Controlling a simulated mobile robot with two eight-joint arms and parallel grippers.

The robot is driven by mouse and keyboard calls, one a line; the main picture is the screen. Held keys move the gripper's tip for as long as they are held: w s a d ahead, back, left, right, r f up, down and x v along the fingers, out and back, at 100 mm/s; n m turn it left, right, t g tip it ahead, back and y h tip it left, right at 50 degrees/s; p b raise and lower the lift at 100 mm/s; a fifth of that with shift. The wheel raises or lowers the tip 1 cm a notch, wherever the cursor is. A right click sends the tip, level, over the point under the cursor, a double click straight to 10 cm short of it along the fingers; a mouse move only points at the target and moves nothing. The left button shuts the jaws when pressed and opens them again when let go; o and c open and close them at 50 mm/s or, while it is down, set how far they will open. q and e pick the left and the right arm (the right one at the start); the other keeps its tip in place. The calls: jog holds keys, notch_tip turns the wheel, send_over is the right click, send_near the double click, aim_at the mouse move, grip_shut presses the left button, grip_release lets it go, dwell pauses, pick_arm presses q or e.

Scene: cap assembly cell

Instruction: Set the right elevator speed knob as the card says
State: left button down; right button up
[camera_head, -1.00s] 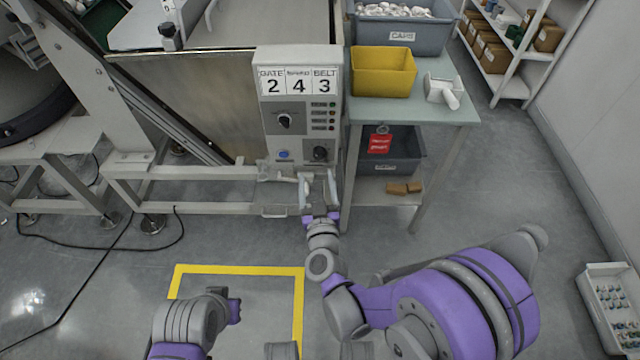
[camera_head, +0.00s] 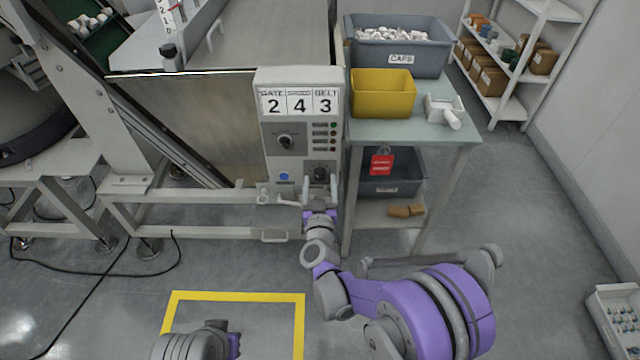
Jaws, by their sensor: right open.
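The grey control box (camera_head: 299,90) carries a card (camera_head: 299,102) reading GATE 2, a middle label too small to read with 4, and BELT 3. A large dark knob (camera_head: 285,141) sits mid-panel, and a smaller dark knob (camera_head: 320,172) sits at the lower right. I cannot read which is the elevator speed knob. My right gripper (camera_head: 320,185) is open, its fingers pointing up at the lower right knob, one to each side in the picture. I cannot tell whether they touch it. My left gripper (camera_head: 235,345) is low in the picture, its fingers unclear.
A blue button (camera_head: 284,177) and a column of small lights (camera_head: 333,133) are on the panel. A table (camera_head: 425,128) with a yellow bin (camera_head: 383,93) and a grey caps bin (camera_head: 398,58) stands close at the right. A frame rail (camera_head: 200,197) runs left of the box.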

grip_shut()
dwell(0.4)
jog(key=shift+m, duration=0.3)
jog(key=m, duration=0.3)
jog(key=shift+m, duration=0.3)
jog(key=m, duration=0.3)
jog(key=shift+a+m, duration=0.1)
jog(key=shift+m, duration=0.2)
jog(key=m, duration=0.4)
jog(key=shift+m, duration=2.1)
